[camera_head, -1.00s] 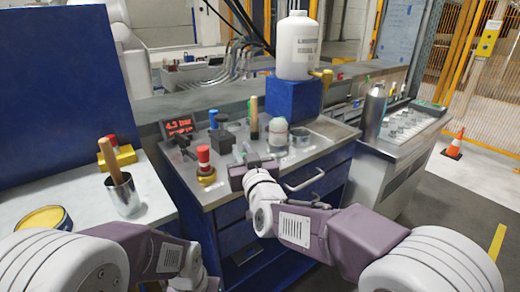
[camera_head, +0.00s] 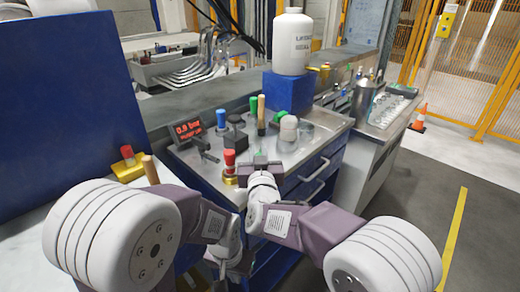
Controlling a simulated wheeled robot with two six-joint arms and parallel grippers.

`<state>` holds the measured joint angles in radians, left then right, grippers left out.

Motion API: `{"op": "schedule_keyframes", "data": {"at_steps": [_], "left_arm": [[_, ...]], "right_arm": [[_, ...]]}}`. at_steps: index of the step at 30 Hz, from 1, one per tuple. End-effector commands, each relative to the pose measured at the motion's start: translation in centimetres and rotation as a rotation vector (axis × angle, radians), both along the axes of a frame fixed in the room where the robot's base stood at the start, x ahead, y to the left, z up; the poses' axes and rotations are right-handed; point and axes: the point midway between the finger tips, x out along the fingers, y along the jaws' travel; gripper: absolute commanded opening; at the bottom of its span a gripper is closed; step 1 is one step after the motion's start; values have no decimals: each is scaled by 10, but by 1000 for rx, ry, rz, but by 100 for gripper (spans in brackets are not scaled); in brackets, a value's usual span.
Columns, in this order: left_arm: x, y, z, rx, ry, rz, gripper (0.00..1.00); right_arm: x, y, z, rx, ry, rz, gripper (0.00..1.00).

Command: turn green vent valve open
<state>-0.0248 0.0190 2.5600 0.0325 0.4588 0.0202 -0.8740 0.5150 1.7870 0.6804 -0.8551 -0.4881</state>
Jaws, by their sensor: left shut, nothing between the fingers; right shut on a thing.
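My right gripper (camera_head: 260,166) is at the front edge of the grey bench top. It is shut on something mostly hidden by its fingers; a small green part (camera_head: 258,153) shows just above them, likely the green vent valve. How far its handle is turned cannot be seen. My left gripper (camera_head: 238,266) is low in front of the blue cabinet, shut and empty, partly hidden by its own arm. A display (camera_head: 187,129) on the bench reads about 0.9 bar in red, with a second line below that is hard to read.
A red-topped brass valve (camera_head: 229,166) stands left of my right gripper. Behind are a blue-topped part (camera_head: 221,120), a wooden handle (camera_head: 261,112) and a grey-white dome (camera_head: 288,128). A white bottle (camera_head: 292,42) stands on a blue block (camera_head: 290,92). Drawer handles (camera_head: 315,170) project at front right.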

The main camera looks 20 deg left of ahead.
Motion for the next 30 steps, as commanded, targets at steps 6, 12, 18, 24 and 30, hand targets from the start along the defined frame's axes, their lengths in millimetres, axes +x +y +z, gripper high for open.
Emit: {"op": "schedule_keyframes", "data": {"at_steps": [6,12,18,24,30], "left_arm": [[0,0,0,0,0,0,0],[0,0,0,0,0,0,0],[0,0,0,0,0,0,0],[0,0,3,0,0,0,0],[0,0,-13,0,-1,0,0]], "right_arm": [[1,-1,2,2,-3,-2,0],[1,-1,1,2,-2,-2,39],[0,-1,1,2,-1,-1,39],[-18,-6,2,0,-1,2,39],[-55,-21,-5,6,-3,2,39]]}}
